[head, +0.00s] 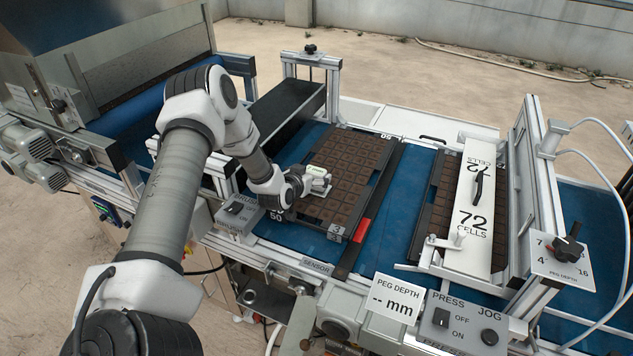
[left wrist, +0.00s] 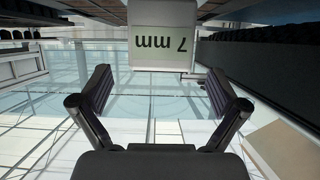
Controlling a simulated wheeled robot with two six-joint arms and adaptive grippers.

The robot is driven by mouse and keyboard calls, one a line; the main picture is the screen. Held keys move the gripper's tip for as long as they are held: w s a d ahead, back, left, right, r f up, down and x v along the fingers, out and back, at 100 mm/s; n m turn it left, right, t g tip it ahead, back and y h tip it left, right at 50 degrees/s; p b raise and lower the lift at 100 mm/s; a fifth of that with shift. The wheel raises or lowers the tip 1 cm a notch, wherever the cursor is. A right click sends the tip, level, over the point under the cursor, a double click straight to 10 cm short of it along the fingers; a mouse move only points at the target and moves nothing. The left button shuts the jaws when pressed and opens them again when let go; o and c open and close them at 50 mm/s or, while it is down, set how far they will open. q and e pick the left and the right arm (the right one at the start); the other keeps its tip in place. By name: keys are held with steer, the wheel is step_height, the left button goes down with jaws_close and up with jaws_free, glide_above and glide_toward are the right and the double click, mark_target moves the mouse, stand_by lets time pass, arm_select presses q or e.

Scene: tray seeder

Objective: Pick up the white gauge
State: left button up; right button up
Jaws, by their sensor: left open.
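The white gauge (head: 317,171) is a small block on the near part of the soil-filled tray (head: 336,237). In the left wrist view the gauge (left wrist: 161,52) shows upside down at the top centre, with a pale display reading "7 mm". My left gripper (head: 308,184) is close beside the gauge in the head view. In the left wrist view my left gripper (left wrist: 160,92) has its two dark finger pads spread wide, with nothing between them. The gauge lies beyond the fingertips, roughly centred between them. My right gripper is in neither view.
The tray lies on a blue conveyor (head: 398,225). A red block (head: 360,231) sits by the tray's right edge. A white "72 cells" plate (head: 475,215) covers a second tray at right. A "PEG DEPTH -- mm" sign (head: 397,299) and press switches (head: 459,318) stand in front.

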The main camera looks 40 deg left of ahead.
mark_target(315, 170)
arm_select(q)
steer(key=shift+w+a+f, duration=0.1)
steer(key=shift+w+a, duration=0.1)
steer(key=shift+w, duration=0.35)
steer(key=shift+w+a+f, duration=0.1)
steer(key=shift+w+a, duration=0.05)
steer(key=shift+w, duration=0.4)
steer(key=shift+w+a+f, duration=0.2)
steer(key=shift+w+f, duration=0.15)
steer(key=shift+w, duration=0.1)
steer(key=c, duration=1.5)
steer(key=shift+r, duration=0.15)
